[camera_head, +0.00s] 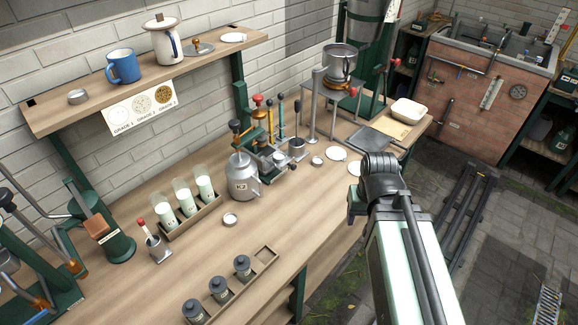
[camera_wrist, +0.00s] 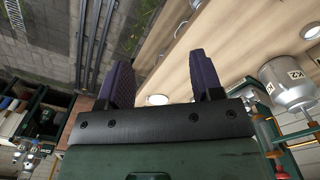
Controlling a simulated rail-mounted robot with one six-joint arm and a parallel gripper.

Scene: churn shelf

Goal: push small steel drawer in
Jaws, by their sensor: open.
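I cannot make out a small steel drawer for certain in either view. My gripper shows in the wrist view (camera_wrist: 164,78) with its two dark purple fingers spread wide and nothing between them. The wooden bench (camera_wrist: 185,65) appears beyond and beside the fingers, with its edge running diagonally. In the head view my arm reaches up past the bench's front right edge, and the fingers are hidden behind it. A flat grey metal piece (camera_head: 372,143) lies at the bench's right end; I cannot tell what it is.
On the bench (camera_head: 318,230) stand a steel can (camera_head: 242,178), a rack of milk bottles (camera_head: 188,205), a tray of dark jars (camera_head: 222,290) and a white tub (camera_head: 408,111). A shelf (camera_head: 208,50) hangs above. Open floor (camera_head: 508,225) lies right of the bench.

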